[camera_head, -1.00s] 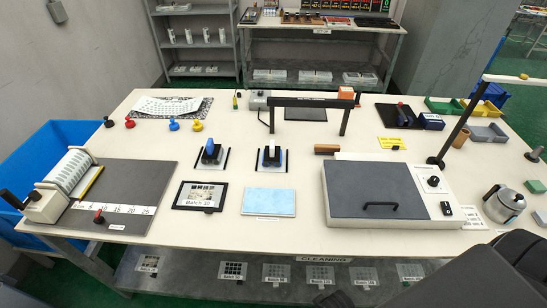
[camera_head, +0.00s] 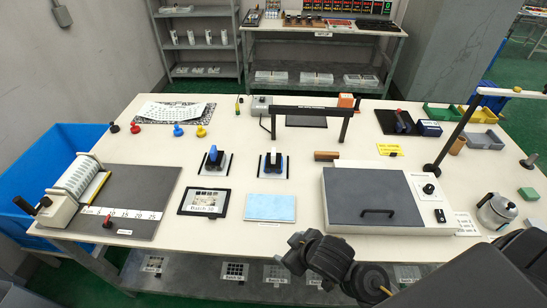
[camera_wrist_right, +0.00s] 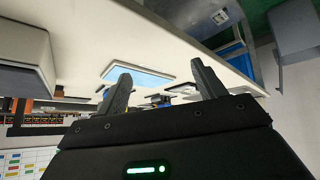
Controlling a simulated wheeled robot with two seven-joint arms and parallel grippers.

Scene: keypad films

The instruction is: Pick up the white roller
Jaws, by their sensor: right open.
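Two small rollers stand on pale rests in the middle of the table. The right one (camera_head: 273,160) shows a pale, whitish part with dark parts and looks like the white roller; the left one (camera_head: 213,157) shows a blue part. My right gripper (camera_head: 296,251) is at the table's front edge, in front of the blue pad and well short of the rollers. In the right wrist view its two fingers (camera_wrist_right: 162,84) are spread apart with nothing between them. Small dark and pale items beyond the fingers there are too small to identify. My left gripper is not in view.
A light blue pad (camera_head: 270,206) and a framed card (camera_head: 204,201) lie in front of the rollers. A black bar stand (camera_head: 311,110) rises behind them. A grey-topped box (camera_head: 372,198) is to the right, a cranked drum device (camera_head: 75,190) to the left.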

